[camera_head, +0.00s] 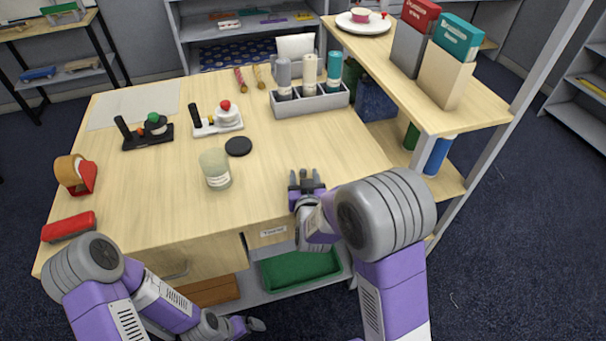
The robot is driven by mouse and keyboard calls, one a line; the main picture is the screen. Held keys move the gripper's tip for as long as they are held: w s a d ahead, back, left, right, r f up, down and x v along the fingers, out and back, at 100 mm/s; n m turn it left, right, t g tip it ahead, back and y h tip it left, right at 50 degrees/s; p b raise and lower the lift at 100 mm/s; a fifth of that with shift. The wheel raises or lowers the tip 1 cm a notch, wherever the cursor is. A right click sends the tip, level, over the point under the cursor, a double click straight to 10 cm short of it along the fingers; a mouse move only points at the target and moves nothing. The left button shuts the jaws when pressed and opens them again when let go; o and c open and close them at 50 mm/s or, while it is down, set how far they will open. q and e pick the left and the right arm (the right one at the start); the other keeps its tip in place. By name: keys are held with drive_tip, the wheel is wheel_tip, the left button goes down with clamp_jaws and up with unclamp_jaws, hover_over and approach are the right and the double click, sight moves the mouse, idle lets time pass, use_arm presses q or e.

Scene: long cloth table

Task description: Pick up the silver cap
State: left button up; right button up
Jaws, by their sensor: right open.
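No cap that is plainly silver can be made out. A flat dark disc (238,146) lies on the table beside a pale, cloudy glass jar (215,168). A whitish round piece with a red knob (228,116) sits on a white base with a black handle, farther back; it may be the silver cap, but I cannot tell. My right gripper (305,178) is open and empty at the table's front right, to the right of the jar and disc and apart from them. My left gripper (250,326) is low, below the table's front edge; its jaws are too small to read.
A grey holder (310,100) with several bottles stands at the back right. A black-based item (147,131) is at the back left. A tape dispenser (76,174) and red stapler-like object (68,226) lie left. A raised shelf (400,90) borders the right. The table's middle front is clear.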

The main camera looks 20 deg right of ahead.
drive_tip(key=shift+w, duration=0.35)
drive_tip(key=shift+c, duration=0.4)
clamp_jaws()
